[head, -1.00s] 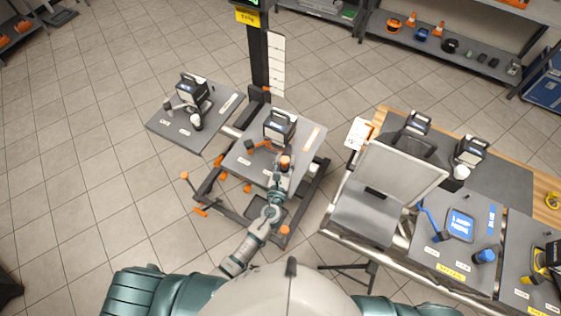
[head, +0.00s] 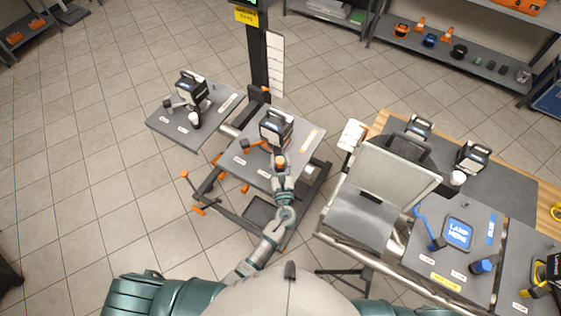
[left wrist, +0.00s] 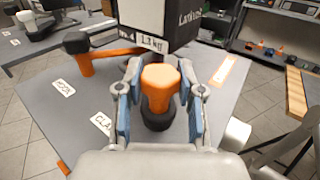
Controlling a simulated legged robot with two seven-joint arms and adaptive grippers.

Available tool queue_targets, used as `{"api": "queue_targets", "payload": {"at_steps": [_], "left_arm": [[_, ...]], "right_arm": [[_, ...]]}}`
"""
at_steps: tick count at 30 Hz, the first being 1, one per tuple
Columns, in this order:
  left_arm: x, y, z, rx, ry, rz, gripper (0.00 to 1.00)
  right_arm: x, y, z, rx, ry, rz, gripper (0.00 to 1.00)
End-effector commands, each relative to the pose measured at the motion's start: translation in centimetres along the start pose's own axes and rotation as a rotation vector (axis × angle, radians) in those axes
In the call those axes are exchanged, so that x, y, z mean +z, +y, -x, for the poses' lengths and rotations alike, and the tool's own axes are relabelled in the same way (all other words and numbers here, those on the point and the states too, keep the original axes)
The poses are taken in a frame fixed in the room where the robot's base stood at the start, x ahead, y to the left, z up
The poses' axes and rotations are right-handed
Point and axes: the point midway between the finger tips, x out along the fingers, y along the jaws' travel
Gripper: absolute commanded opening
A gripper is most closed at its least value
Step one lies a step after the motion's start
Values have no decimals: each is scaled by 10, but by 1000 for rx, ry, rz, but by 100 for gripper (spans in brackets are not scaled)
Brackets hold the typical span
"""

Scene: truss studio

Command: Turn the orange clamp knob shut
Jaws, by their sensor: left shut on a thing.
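The orange clamp knob (left wrist: 160,88) stands upright on a dark round base on the grey platform (left wrist: 60,150). It also shows in the head view (head: 280,162), in front of the black-and-white lamp (head: 276,128). My left gripper (left wrist: 160,76) has one finger on each side of the knob and is shut on it. In the head view my left gripper (head: 281,172) reaches the knob from the near side of the platform. My right gripper is not in view.
An orange lever with a dark knob (left wrist: 76,42) stands left of the clamp knob, near the lamp. A second grey platform (head: 172,128) with another lamp is at the left. Floor at the left is clear.

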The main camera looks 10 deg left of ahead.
Motion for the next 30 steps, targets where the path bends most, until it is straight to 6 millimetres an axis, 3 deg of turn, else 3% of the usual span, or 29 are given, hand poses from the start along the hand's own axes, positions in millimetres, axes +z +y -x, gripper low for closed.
{"api": "queue_targets", "payload": {"at_steps": [4, 5, 7, 16, 20, 30], "left_arm": [[3, -3, 0, -8, -6, 0, 0], [3, -3, 0, -8, -6, 0, 45], [3, -3, 0, -8, -5, 0, 62], [1, -2, 1, -6, -1, -1, 63], [0, -2, 11, -7, 0, -1, 63], [-2, -2, 83, -8, 1, -2, 63]], "right_arm": [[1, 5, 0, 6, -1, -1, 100], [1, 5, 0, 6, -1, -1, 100], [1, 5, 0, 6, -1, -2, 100], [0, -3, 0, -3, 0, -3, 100], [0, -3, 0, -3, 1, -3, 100], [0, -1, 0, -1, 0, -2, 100]]}}
